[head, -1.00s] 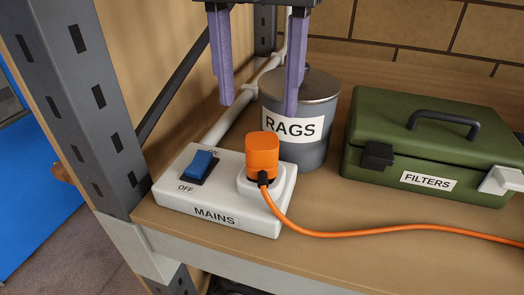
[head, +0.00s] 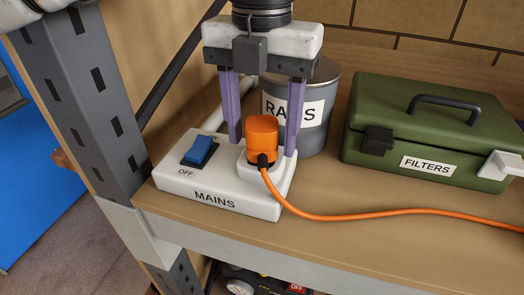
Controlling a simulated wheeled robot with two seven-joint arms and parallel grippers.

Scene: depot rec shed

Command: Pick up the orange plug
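The orange plug (head: 262,139) sits upright in the round socket of the white MAINS box (head: 215,203), and its orange cord (head: 350,217) runs off to the right along the shelf. My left gripper (head: 262,148) comes down from above with its purple fingers apart. One finger is to the left of the plug and the other to its right, with visible gaps on both sides. The fingertips reach about the plug's height; their exact depth relative to it is hard to tell. My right gripper is not in view.
A blue rocker switch (head: 198,151) is on the box, left of the plug. A grey RAGS bin (head: 320,135) stands close behind the right finger. A green FILTERS case (head: 430,140) is at right. A grey upright post (head: 85,110) bounds the left. The front shelf strip (head: 400,255) is clear.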

